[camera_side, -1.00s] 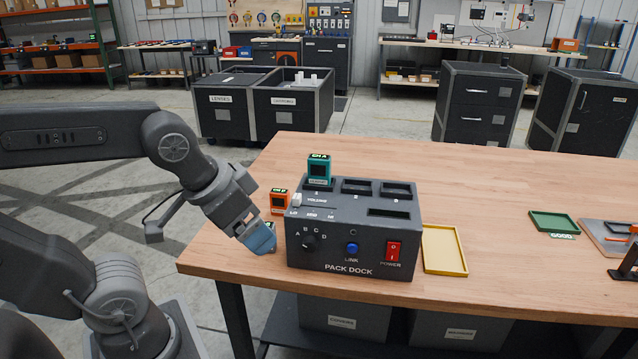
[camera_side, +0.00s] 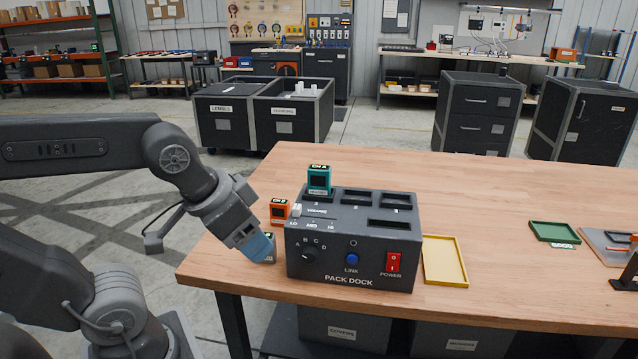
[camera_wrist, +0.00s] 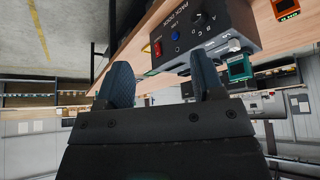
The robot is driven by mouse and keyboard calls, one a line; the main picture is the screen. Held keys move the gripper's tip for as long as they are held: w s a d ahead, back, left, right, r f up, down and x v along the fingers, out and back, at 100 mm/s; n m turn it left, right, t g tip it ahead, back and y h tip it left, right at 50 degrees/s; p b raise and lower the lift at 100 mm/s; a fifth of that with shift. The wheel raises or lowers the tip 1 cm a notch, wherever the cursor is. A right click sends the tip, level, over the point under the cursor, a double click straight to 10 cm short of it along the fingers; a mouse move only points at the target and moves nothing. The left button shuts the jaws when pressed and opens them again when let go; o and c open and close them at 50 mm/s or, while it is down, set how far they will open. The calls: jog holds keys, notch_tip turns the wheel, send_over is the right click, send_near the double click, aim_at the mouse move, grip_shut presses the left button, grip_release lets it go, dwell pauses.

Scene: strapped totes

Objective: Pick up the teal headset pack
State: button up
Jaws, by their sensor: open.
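The teal headset pack (camera_side: 319,181) stands upright in slot 1 at the back left of the dark grey pack dock (camera_side: 350,262). It also shows in the wrist view (camera_wrist: 239,69), beside the dock (camera_wrist: 213,28), which appears upside down there. My gripper (camera_side: 262,252) is low at the dock's front left corner, apart from the teal pack and below its height. In the wrist view my gripper (camera_wrist: 161,72) has its two blue fingers spread with nothing between them. In the side view the gripper partly hides another small pack behind it.
An orange pack (camera_side: 279,211) stands on the wooden table (camera_side: 500,200) left of the dock. A yellow tray (camera_side: 444,261) lies right of the dock, and a green tray (camera_side: 553,231) lies farther right. The table behind the dock is clear.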

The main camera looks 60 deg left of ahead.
jog(key=n+t+h, duration=0.7)
jog(key=n+h, duration=0.6)
jog(key=n, duration=1.4)
send_near(319, 167)
jog(key=x, duration=0.6)
jog(key=f+x, duration=0.1)
jog(key=x, duration=0.3)
jog(key=shift+d, duration=0.1)
